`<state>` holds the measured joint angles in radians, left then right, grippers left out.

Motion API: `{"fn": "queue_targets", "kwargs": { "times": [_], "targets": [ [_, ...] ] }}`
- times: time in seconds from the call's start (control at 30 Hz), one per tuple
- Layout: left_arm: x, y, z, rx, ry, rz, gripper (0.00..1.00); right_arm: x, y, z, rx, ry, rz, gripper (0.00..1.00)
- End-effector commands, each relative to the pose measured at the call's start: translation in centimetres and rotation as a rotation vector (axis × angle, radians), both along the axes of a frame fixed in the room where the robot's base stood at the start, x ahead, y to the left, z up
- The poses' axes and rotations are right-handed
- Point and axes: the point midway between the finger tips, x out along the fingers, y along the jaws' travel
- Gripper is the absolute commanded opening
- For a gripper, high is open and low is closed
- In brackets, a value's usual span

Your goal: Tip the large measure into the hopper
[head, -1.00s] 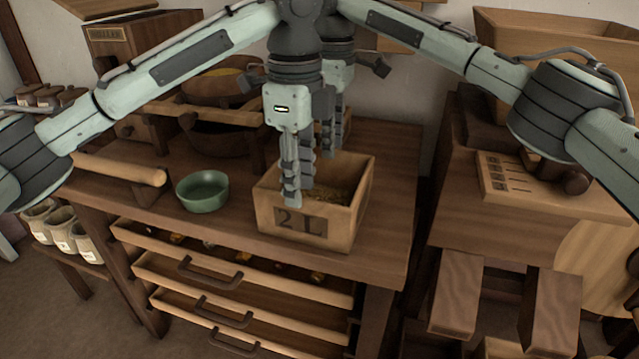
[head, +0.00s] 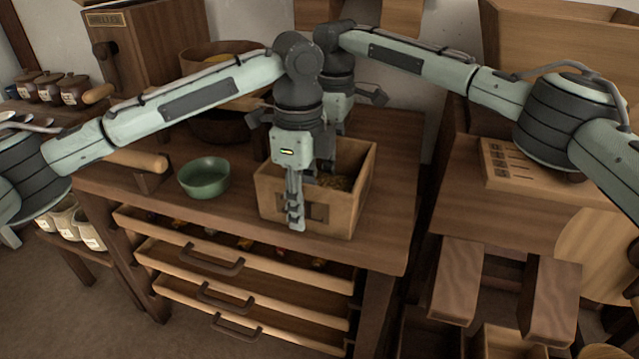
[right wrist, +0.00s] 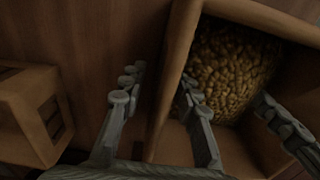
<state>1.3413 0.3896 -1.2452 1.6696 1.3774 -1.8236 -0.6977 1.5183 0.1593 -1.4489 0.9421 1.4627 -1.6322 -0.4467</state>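The large measure is an open wooden box (head: 340,218) marked 2 L, upright on the bench. Yellow-brown grain (right wrist: 225,70) lies in it. My left gripper (head: 297,222) points down at its front wall, one finger outside and partly covering the label; the other side is hidden. My right gripper (right wrist: 165,105) also points down at the measure, its fingers apart on either side of a wall (right wrist: 172,75), with a gap to the wall on the outside. In the head view it is mostly hidden behind my left gripper. A large flared wooden hopper (head: 560,50) stands upper right.
A green bowl (head: 204,180) stands left of the measure on the bench (head: 385,215). Open drawers (head: 225,255) jut out below. A wooden mill-like box (head: 140,50) and wooden bowls stand behind. Wooden beams (head: 457,280) stand low at the right.

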Motion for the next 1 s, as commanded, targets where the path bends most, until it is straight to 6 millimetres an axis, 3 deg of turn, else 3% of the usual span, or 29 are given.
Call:
{"fn": "queue_targets", "kwargs": {
  "times": [0.23, 0.5, 1.0],
  "targets": [
    [0.01, 0.01, -0.02, 0.000, -0.001, 0.000, 0.30, 0.00, -0.01, -0.04, 0.000, 0.000, 0.000, 0.30],
    [0.01, 0.01, 0.01, 0.000, -0.001, 0.000, 0.00, 0.00, -0.01, -0.03, 0.000, 0.000, 0.000, 0.00],
    [0.02, -0.01, 0.13, 0.000, -0.001, 0.000, 0.00, 0.06, -0.02, 0.09, -0.001, -0.002, 0.000, 0.00]
  ]
}}
